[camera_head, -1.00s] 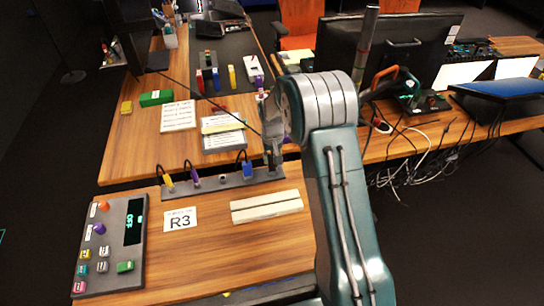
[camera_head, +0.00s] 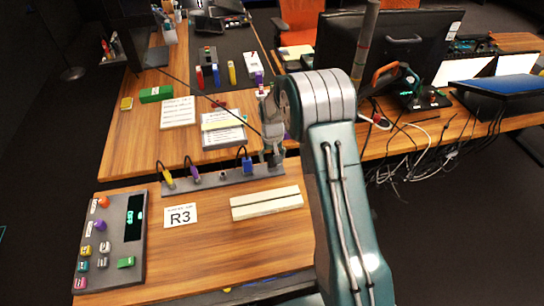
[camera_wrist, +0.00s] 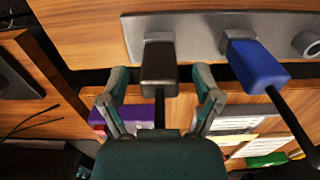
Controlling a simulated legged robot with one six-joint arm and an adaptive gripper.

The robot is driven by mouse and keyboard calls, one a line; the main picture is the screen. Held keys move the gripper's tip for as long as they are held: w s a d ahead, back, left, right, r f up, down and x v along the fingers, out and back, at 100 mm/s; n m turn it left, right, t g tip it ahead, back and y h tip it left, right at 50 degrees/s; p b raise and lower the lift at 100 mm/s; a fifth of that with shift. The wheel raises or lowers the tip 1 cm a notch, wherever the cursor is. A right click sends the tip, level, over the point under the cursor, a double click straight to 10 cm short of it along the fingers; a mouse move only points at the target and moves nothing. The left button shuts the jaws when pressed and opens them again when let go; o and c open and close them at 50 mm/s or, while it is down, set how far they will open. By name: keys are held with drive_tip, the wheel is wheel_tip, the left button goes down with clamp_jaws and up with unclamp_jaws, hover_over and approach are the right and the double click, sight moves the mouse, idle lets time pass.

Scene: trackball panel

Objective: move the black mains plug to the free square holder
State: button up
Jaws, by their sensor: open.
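The black mains plug (camera_wrist: 160,66) sits in a holder on the grey strip (camera_wrist: 190,22), its cord hanging towards my gripper in the wrist view. My gripper (camera_wrist: 160,78) is open, with one finger on each side of the black plug and gaps visible. In the head view my gripper (camera_head: 271,150) is at the strip's right end and largely hides the black plug. An empty holder (camera_wrist: 307,42) with a round-looking opening lies beyond the blue plug (camera_wrist: 256,66). It also shows in the head view (camera_head: 223,176). I cannot make out an empty square holder.
A yellow plug (camera_head: 168,179) and a purple plug (camera_head: 195,175) stand in the strip's left part. A pale grooved block (camera_head: 267,203), an R3 card (camera_head: 180,215) and a control panel (camera_head: 110,242) lie nearer. Papers (camera_head: 222,130) lie behind the strip.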

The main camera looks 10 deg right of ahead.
drive_tip(key=shift+r, duration=0.1)
wheel_tip(320, 180, up, 12)
drive_tip(key=shift+f, duration=0.15)
idle(0.3)
idle(0.4)
drive_tip(key=s+r+t, duration=0.3)
drive_tip(key=s+r, duration=1.1)
drive_tip(key=r, duration=0.1)
drive_tip(key=s+r+t, duration=0.2)
drive_tip(key=s, duration=1.7)
drive_tip(key=shift+s+r+t, duration=0.15)
drive_tip(key=shift+t, duration=0.15)
